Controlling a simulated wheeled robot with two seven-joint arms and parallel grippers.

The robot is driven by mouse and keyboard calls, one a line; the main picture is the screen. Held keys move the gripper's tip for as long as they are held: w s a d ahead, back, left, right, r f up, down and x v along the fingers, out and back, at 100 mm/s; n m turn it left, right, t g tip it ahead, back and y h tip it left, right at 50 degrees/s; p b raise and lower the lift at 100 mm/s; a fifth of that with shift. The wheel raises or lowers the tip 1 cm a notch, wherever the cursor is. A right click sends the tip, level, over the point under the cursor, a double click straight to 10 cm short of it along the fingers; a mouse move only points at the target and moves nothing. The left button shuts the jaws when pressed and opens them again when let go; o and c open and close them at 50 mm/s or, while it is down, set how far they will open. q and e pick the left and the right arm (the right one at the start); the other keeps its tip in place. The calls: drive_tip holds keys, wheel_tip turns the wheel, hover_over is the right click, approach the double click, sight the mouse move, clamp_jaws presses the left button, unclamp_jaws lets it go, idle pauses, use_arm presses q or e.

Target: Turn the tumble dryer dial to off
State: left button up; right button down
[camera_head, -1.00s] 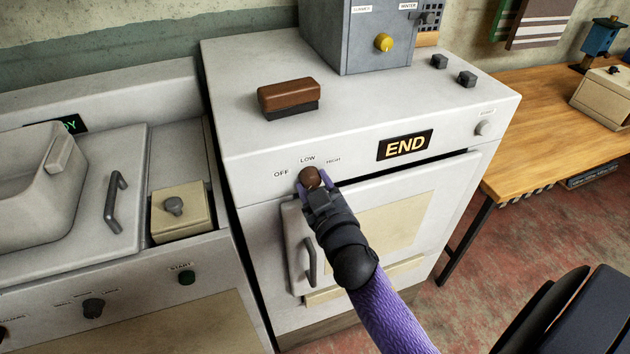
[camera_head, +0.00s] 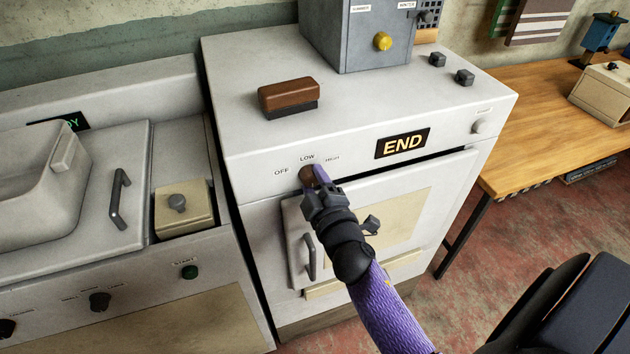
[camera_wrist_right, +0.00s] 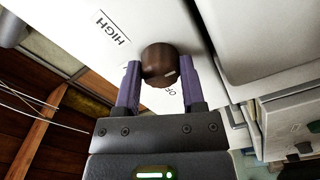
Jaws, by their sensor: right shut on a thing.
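The tumble dryer (camera_head: 250,160) is white, with an END display (camera_head: 402,144) and a round brown dial (camera_head: 306,175) on its front panel. OFF, LOW and HIGH are printed in an arc around the dial. My right gripper (camera_head: 312,178) is at the dial, its purple fingers on either side of it. In the right wrist view the dial (camera_wrist_right: 158,60) sits between the fingertips of the gripper (camera_wrist_right: 160,80). A short pale mark shows on the dial's side near the OFF lettering; the exact setting is hard to tell. My left gripper is not in view.
A brown-topped brush or block (camera_head: 288,97) and a grey box with a yellow knob (camera_head: 382,42) stand on the dryer. A washer (camera_head: 85,255) stands left; a wooden table (camera_head: 545,110) stands right.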

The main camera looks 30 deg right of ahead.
idle(0.5)
drive_tip(key=shift+c, duration=0.9)
unclamp_jaws()
drive_tip(key=v, duration=1)
